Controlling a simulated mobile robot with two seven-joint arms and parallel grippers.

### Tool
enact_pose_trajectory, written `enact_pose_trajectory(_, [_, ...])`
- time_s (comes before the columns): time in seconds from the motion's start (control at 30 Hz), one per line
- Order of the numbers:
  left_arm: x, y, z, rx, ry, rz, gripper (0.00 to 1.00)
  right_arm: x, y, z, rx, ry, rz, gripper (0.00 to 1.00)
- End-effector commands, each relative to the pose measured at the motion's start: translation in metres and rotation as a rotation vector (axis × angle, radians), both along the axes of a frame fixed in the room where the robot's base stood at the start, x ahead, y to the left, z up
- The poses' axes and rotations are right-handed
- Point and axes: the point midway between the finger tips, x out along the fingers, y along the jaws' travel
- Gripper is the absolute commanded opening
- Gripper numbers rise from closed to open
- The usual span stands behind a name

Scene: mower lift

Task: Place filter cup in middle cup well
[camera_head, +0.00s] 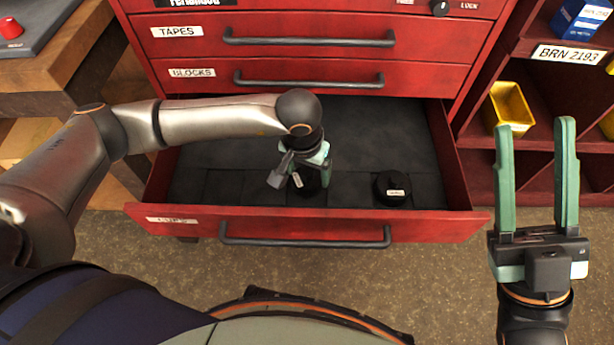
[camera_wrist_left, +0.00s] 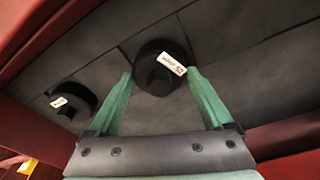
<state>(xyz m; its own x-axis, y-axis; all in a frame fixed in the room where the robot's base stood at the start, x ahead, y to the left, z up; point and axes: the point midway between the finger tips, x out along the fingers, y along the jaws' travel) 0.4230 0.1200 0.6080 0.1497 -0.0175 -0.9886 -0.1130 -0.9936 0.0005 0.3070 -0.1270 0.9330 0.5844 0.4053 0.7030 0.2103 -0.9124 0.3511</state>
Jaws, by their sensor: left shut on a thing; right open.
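A black filter cup with a white label (camera_wrist_left: 160,70) is between the fingertips of my left gripper (camera_wrist_left: 160,82). In the head view my left gripper (camera_head: 312,172) reaches down into the open red drawer (camera_head: 300,222), shut on this cup (camera_head: 310,187), which it partly hides. The cup is at the middle of the drawer's front row, where the wells are marked by seams in the dark liner. I cannot tell whether it is fully seated. A second black labelled cup (camera_head: 391,190) stands to its right; it also shows in the left wrist view (camera_wrist_left: 75,104). My right gripper (camera_head: 536,128) is open and empty, outside the drawer.
Closed drawers labelled TAPES and BLOCKS (camera_head: 305,75) are above the open one. A red shelf with a yellow bin (camera_head: 511,106) and a blue box (camera_head: 580,20) stands at the right. A wooden bench (camera_head: 55,75) is at the left. The drawer's rear is clear.

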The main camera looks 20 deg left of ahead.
Motion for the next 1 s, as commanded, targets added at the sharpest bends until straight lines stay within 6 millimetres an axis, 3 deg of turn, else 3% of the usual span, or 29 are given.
enact_pose_trajectory(0.03, [-0.001, 0.001, -0.012, 0.001, 0.002, 0.001, 0.11, 0.000, 0.000, -0.006, 0.002, 0.003, 0.004, 0.48])
enact_pose_trajectory(0.1, [-0.001, 0.000, -0.019, 0.000, 0.002, 0.000, 0.11, 0.000, 0.000, -0.007, 0.005, 0.006, 0.007, 0.48])
enact_pose_trajectory(0.5, [0.000, 0.001, -0.023, 0.001, -0.001, 0.000, 0.11, 0.001, 0.000, -0.012, 0.008, 0.010, 0.009, 0.48])
enact_pose_trajectory(0.53, [0.000, 0.001, -0.022, 0.001, 0.001, 0.000, 0.88, 0.001, 0.000, -0.010, 0.009, 0.010, 0.010, 0.48])
enact_pose_trajectory(0.67, [-0.001, 0.001, -0.022, 0.001, 0.001, 0.000, 1.00, 0.001, 0.001, -0.010, 0.008, 0.011, 0.009, 0.48])
enact_pose_trajectory(1.0, [0.000, 0.001, -0.014, 0.001, 0.000, 0.000, 1.00, 0.001, 0.001, -0.003, 0.003, 0.007, 0.009, 0.48])
